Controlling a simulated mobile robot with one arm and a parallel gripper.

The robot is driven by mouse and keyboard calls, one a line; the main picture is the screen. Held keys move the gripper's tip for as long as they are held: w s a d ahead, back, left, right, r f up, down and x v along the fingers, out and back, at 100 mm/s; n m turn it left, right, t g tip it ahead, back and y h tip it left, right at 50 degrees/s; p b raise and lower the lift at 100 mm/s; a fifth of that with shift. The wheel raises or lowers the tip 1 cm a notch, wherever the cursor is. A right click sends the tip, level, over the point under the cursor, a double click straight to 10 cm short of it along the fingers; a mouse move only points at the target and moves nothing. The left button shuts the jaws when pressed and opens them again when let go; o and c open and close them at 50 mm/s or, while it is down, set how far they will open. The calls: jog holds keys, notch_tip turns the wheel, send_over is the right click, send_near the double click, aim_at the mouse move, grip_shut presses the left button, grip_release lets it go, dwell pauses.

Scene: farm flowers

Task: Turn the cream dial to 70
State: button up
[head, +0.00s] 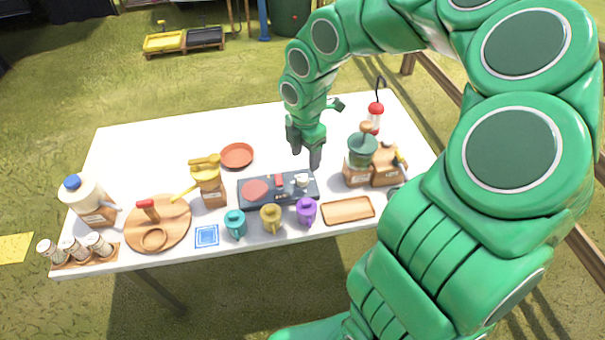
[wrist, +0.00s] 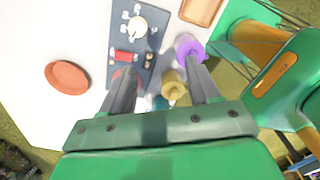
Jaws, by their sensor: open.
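The cream dial (wrist: 136,28) is a round knob on a dark grey panel (wrist: 112,14), with white markings around it. In the head view the cream dial (head: 301,180) sits at the right end of the panel (head: 262,201). A red piece (wrist: 125,56) lies on the panel beside the dial. My gripper (head: 307,160) is open and empty above the table, just behind the panel and pointing down. In the wrist view its two fingers (wrist: 163,88) are spread apart, with the dial beyond them and off to the left. The dial's exact reading is too small to tell.
Teal (head: 235,223), yellow (head: 270,218) and purple (head: 306,211) mugs stand along the panel's front. A wooden tray (head: 348,211) lies to the right, and a grinder (head: 361,158) stands behind it. A red dish (head: 237,155) is at the back left. The table's back left is clear.

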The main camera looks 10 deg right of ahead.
aim_at(303, 177)
jog(key=w+f+n, duration=0.1)
jog(key=w+f, duration=0.1)
jog(key=w+f+n, duration=0.2)
jog(key=f, duration=0.1)
jog(key=shift+w+f, duration=0.1)
jog(key=shift+f, duration=3.95)
jog(key=c, duration=1)
jog(key=shift+c, duration=0.2)
